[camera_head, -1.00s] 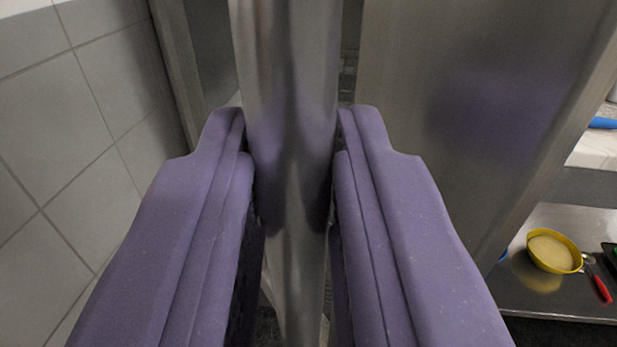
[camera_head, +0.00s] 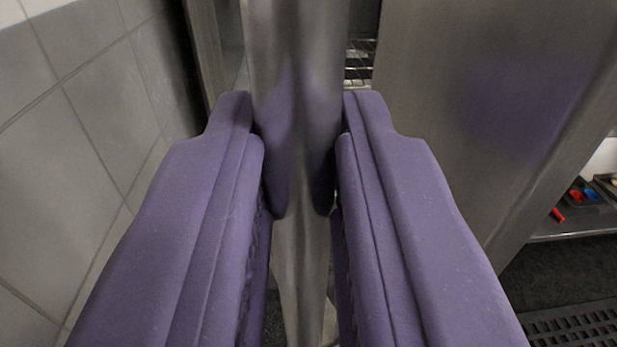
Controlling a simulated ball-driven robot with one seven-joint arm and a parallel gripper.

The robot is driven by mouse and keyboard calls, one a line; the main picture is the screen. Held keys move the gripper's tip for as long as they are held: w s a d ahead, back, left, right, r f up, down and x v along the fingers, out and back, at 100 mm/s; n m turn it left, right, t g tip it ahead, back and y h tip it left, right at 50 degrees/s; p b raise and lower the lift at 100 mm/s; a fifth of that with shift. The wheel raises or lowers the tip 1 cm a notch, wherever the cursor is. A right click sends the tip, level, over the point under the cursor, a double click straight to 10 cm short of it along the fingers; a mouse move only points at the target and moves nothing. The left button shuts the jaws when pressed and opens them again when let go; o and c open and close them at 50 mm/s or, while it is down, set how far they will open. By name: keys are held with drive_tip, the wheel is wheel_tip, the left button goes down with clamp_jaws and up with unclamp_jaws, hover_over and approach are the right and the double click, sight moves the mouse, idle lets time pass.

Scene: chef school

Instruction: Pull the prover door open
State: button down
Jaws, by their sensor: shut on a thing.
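My gripper (camera_head: 298,165), with two purple fingers, is shut on the prover door handle (camera_head: 297,70), a thick upright metal bar in the middle of the view. The fingers press on it from left and right. A broad brushed-metal panel (camera_head: 470,90) stands just right of the handle and carries a purple reflection. Wire rack shelves (camera_head: 361,60) show in a narrow gap between the handle and this panel. The handle and my fingers hide much of the door, so I cannot tell how wide it stands open.
A grey tiled wall (camera_head: 95,130) runs close along the left. At the right, a low metal shelf (camera_head: 570,232) holds small red and blue items (camera_head: 577,195). A dark perforated floor mat (camera_head: 575,328) lies at the lower right, with dark floor beside it.

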drive_tip(key=shift+w+a+r, duration=0.1)
drive_tip(key=shift+a+r, duration=0.05)
drive_tip(key=shift+r, duration=0.25)
drive_tip(key=c, duration=1.2)
unclamp_jaws()
drive_tip(key=shift+w+a+f, duration=0.1)
drive_tip(key=shift+w, duration=0.1)
drive_tip(key=shift+o, duration=0.4)
drive_tip(key=shift+w+a+f, duration=0.1)
drive_tip(key=shift+w+f, duration=0.1)
drive_tip(key=shift+w, duration=0.05)
drive_tip(key=shift+s, duration=0.15)
drive_tip(key=s+p, duration=0.2)
drive_tip(key=s, duration=0.5)
drive_tip(key=shift+s, duration=0.4)
